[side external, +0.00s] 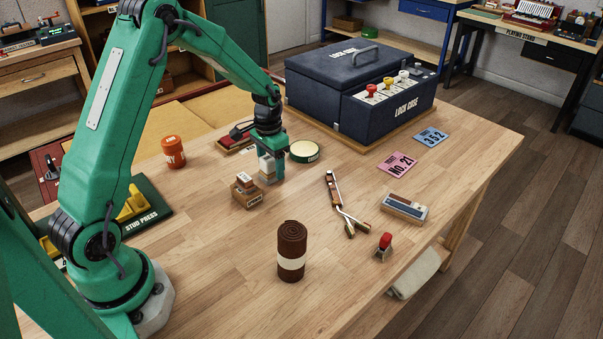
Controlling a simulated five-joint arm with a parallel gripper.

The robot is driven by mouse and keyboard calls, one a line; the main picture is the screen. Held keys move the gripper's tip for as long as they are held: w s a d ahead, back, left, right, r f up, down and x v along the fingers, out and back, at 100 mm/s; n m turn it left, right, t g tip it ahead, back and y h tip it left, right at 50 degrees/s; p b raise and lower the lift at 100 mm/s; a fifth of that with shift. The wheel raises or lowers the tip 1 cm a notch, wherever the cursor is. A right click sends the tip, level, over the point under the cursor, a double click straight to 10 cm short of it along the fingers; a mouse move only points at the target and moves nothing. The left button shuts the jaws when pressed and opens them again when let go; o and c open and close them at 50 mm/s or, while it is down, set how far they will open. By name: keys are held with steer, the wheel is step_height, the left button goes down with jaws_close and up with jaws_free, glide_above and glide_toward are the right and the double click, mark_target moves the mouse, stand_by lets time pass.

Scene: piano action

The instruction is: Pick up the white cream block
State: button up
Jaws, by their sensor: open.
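The white cream block (266,165) stands near the middle of the wooden table, just behind a small wooden box. My gripper (270,170) points down at the block, with its jaws open. One green finger shows on the right side of the block. The other finger is hard to make out, and I cannot tell whether either finger touches the block. The top of the block is partly hidden by my gripper.
The small wooden box (247,194) with blocks in it stands close in front. A round green-rimmed tin (304,151) is close to the right. A dark blue lock case (350,90) fills the back.

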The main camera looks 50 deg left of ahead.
mark_target(271, 158)
stand_by(0.4)
steer(key=c, duration=1.1)
steer(key=shift+r, duration=0.15)
steer(key=shift+r, duration=0.55)
steer(key=r, duration=0.3)
steer(key=shift+d+r, duration=0.1)
steer(key=shift+d, duration=0.2)
steer(key=s+d+r, duration=0.1)
steer(key=d+r, duration=0.1)
steer(key=d, duration=0.1)
steer(key=s+d+r, duration=0.1)
steer(key=d+r, duration=0.1)
steer(key=d, duration=0.2)
steer(key=s+d+r, duration=0.1)
steer(key=d+r, duration=0.1)
steer(key=d, duration=0.1)
steer(key=shift+s+d+r, duration=0.1)
steer(key=shift+d+r, duration=0.1)
steer(key=shift+d, duration=0.15)
